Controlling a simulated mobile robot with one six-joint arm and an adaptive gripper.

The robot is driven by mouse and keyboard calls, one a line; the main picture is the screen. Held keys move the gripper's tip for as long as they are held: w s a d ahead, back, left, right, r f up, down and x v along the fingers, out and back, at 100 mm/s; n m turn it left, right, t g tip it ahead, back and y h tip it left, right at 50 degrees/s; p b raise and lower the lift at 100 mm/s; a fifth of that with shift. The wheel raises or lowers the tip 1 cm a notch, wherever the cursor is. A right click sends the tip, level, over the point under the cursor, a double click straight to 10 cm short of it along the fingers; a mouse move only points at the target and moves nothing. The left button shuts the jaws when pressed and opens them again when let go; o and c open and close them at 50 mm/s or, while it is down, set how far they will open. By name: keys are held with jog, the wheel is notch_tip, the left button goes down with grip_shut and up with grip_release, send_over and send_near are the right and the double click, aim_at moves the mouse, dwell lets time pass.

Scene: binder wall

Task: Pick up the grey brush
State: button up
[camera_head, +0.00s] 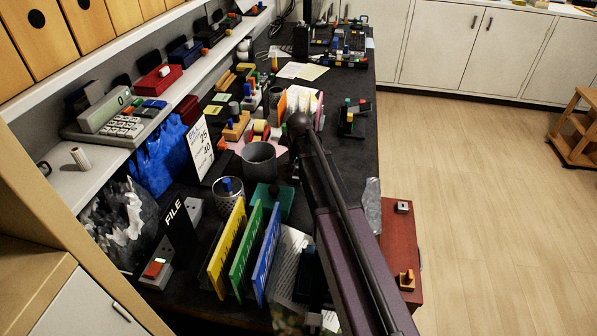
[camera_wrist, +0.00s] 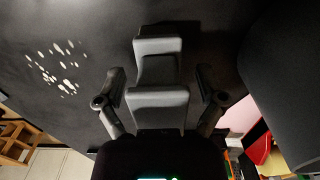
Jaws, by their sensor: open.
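In the wrist view a light-grey, blocky piece (camera_wrist: 158,45), likely the grey brush, lies on the dark worktop. It has a raised block at each end and a lower middle. My gripper (camera_wrist: 160,80) is open, with one finger on each side of the piece's nearer part. Gaps show between the fingers and the piece, and I cannot tell how high the fingers are above the worktop. The piece's near end is partly hidden by my gripper's body. In the head view my arm covers this area, so neither my fingers nor the brush can be made out there.
A large dark rounded thing (camera_wrist: 287,75) stands close on the right in the wrist view. In the head view a grey cup (camera_head: 259,163), a mesh cup (camera_head: 229,193) and upright coloured folders (camera_head: 243,255) crowd the worktop. Open floor (camera_head: 490,200) lies to the right.

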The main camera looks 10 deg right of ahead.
grip_shut()
jog(key=shift+r, duration=0.2)
dwell(0.4)
notch_tip(320, 180, up, 10)
jog(key=p, duration=1)
jog(key=shift+f, duration=0.15)
dwell(0.3)
jog(key=c, duration=1)
grip_release()
jog(key=shift+c, duration=0.6)
